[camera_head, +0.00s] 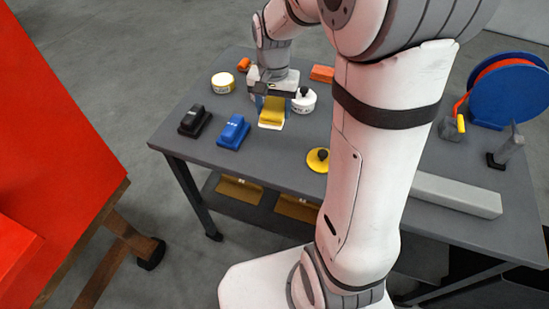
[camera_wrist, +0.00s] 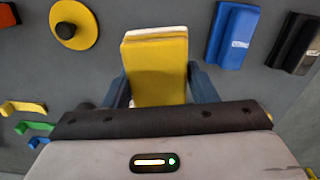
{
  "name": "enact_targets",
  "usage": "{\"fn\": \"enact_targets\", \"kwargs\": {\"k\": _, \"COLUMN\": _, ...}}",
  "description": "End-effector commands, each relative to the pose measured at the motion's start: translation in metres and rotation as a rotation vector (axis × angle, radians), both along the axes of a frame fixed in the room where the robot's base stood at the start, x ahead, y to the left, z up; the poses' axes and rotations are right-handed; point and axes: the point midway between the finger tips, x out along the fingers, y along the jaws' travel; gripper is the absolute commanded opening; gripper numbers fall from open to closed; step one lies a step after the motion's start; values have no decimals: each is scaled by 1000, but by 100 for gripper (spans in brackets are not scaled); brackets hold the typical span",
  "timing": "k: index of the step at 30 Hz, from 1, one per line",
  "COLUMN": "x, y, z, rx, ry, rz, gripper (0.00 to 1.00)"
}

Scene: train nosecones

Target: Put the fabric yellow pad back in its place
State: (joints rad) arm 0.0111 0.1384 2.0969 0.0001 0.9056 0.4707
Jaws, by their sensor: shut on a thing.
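The yellow pad (camera_head: 271,112) is a small yellow block with a pale layer along its edge, at the back left part of the grey table in the head view. In the wrist view the yellow pad (camera_wrist: 157,68) sits between the two dark blue fingers. My gripper (camera_head: 272,101) is shut on it, pointing down over the table. In the wrist view my gripper (camera_wrist: 158,88) has one finger on each side of the pad. I cannot tell whether the pad touches the table top. No marked place for it is plain in view.
On the table (camera_head: 180,144), a blue block (camera_head: 233,132) and a black block (camera_head: 194,120) lie left of the pad. A white round tub (camera_head: 304,100) stands close on its right. A yellow disc (camera_head: 318,160) lies nearer the front. A yellow-white tin (camera_head: 223,82) stands back left.

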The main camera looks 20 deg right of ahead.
Motion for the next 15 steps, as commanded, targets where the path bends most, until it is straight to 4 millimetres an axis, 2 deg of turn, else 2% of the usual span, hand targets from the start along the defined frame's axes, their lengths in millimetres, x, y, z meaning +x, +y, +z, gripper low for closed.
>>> {"fn": "enact_targets", "kwargs": {"k": 1, "x": -9, "y": 0, "z": -7, "rx": 0, "ry": -4, "rz": -44, "gripper": 31}}
{"fn": "enact_targets", "kwargs": {"k": 3, "x": -18, "y": 0, "z": -5, "rx": 0, "ry": -2, "rz": -98, "gripper": 31}}
{"fn": "enact_targets", "kwargs": {"k": 7, "x": -26, "y": 0, "z": -12, "rx": 0, "ry": 4, "rz": -147, "gripper": 31}}
{"fn": "enact_targets", "kwargs": {"k": 15, "x": -27, "y": 1, "z": -57, "rx": -1, "ry": 5, "rz": -151, "gripper": 31}}
